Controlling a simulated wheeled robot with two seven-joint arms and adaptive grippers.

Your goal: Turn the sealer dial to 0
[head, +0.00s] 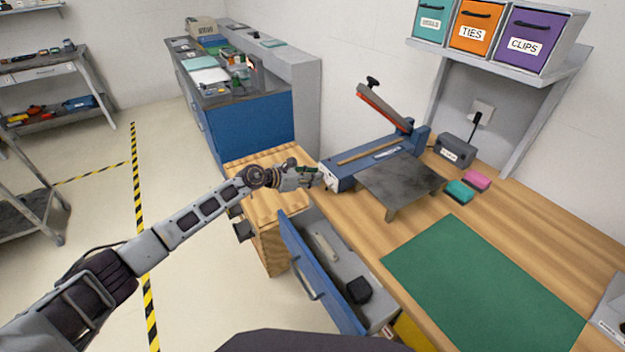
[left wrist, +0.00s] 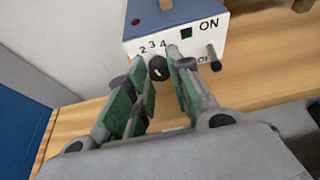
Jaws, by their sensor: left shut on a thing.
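The sealer (head: 345,177) is a long blue machine with a raised red-edged lever arm, standing at the table's left back. Its white end face (left wrist: 205,48) carries the numbers 2, 3, 4, the word ON, a dark green square and a small lever at right. The black dial (left wrist: 158,68) with a white mark sits below the numbers; the rest of its scale is hidden behind a finger. My left gripper (head: 314,174) is at this end face. In the left wrist view its green-padded fingers (left wrist: 158,72) are shut on the dial. My right gripper is not in view.
An open blue-fronted drawer (head: 305,268) below the table holds a black item and a pale tool. A grey platform (head: 400,183), pink and teal blocks and a green mat (head: 485,285) are to the right. Labelled bins (head: 475,25) sit on a shelf above.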

